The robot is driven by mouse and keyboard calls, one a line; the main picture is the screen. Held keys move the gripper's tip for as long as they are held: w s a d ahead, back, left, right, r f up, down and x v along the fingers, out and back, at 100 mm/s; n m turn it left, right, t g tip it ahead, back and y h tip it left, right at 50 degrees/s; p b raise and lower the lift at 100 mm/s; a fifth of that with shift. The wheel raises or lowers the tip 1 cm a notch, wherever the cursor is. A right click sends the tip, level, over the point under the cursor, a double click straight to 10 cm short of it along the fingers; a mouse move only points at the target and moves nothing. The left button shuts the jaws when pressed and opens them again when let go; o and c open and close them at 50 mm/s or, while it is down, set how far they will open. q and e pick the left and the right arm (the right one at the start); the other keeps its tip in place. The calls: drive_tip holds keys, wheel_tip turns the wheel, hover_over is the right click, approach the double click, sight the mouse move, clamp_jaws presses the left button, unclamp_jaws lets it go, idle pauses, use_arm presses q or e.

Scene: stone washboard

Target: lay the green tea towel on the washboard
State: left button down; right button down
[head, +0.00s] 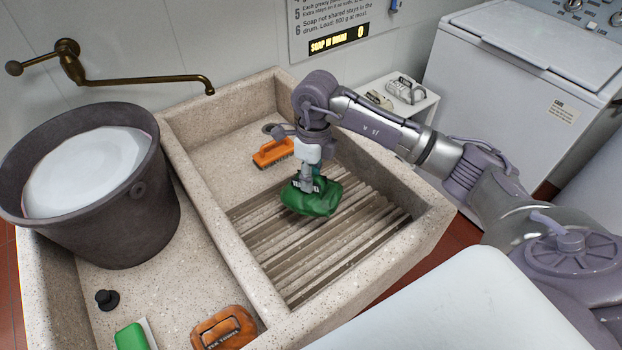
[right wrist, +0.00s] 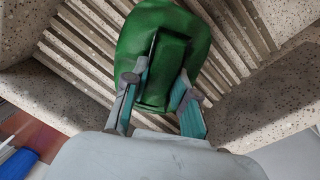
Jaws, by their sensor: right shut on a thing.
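The green tea towel (head: 311,197) is a bunched cloth at the ribbed washboard (head: 335,250) in the right basin of the stone sink. My right gripper (head: 307,184) reaches down from above and is shut on the towel. The right wrist view shows the towel (right wrist: 165,45) between the two fingers (right wrist: 157,95), with the washboard ribs (right wrist: 90,40) behind it. I cannot tell whether the towel's underside touches the ribs. My left gripper is not in view.
An orange brush (head: 273,153) lies behind the washboard. A dark bucket (head: 130,215) stands in the left basin, with a black plug (head: 107,299), a green block (head: 131,337) and an orange item (head: 224,328) nearby. A brass tap (head: 140,79) juts over the sink. A white washing machine (head: 500,80) stands at right.

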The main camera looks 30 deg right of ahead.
wheel_tip(320, 180, down, 7)
drive_tip(key=b, duration=0.4)
drive_tip(key=shift+w+r+b, duration=0.1)
drive_tip(key=shift+w+b, duration=0.05)
drive_tip(key=shift+b, duration=0.25)
drive_tip(key=shift+f+b, duration=0.6)
drive_tip(key=shift+f, duration=0.25)
drive_tip(key=c, duration=0.8)
unclamp_jaws()
drive_tip(key=shift+s, duration=0.2)
drive_tip(key=shift+c, duration=0.2)
